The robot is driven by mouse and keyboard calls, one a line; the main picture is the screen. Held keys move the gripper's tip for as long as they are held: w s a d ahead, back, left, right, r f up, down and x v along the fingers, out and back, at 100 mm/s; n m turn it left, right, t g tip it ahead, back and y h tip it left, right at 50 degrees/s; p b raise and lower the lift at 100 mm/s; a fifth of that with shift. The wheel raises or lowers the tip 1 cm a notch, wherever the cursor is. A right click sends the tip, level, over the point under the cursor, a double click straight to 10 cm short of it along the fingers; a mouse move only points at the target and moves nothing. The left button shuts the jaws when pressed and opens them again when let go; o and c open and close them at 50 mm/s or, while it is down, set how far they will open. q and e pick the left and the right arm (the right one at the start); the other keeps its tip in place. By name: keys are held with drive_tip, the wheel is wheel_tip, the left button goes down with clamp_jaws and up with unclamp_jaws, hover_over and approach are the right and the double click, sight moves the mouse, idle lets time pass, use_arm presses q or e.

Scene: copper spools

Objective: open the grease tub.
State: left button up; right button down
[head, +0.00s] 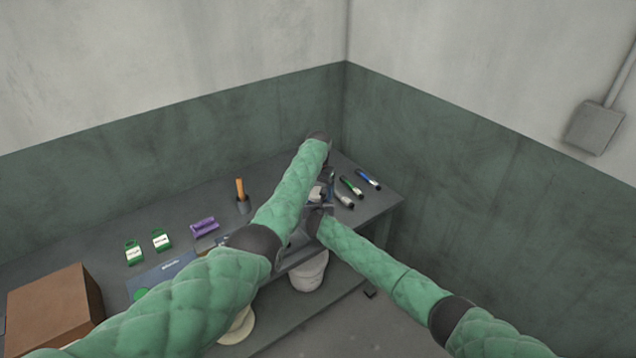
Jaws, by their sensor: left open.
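A small whitish object (316,193), possibly the grease tub, is on the bench, partly hidden behind my left arm. I cannot make out its lid. My left gripper (328,204) hangs down from the dark wrist beside it, open. I cannot tell whether it touches the object. My right arm reaches in from the lower right, and its dark end (312,222) is close to the left gripper. The right fingers are too small and overlapped to read.
Several marker-like tubes (351,187) lie right of the grippers. Purple spools (204,227), green-and-white packs (134,253) and a brown box (55,307) are left. A white bucket (310,272) is below the bench top.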

use_arm(q)
drive_tip(key=shift+f, duration=0.35)
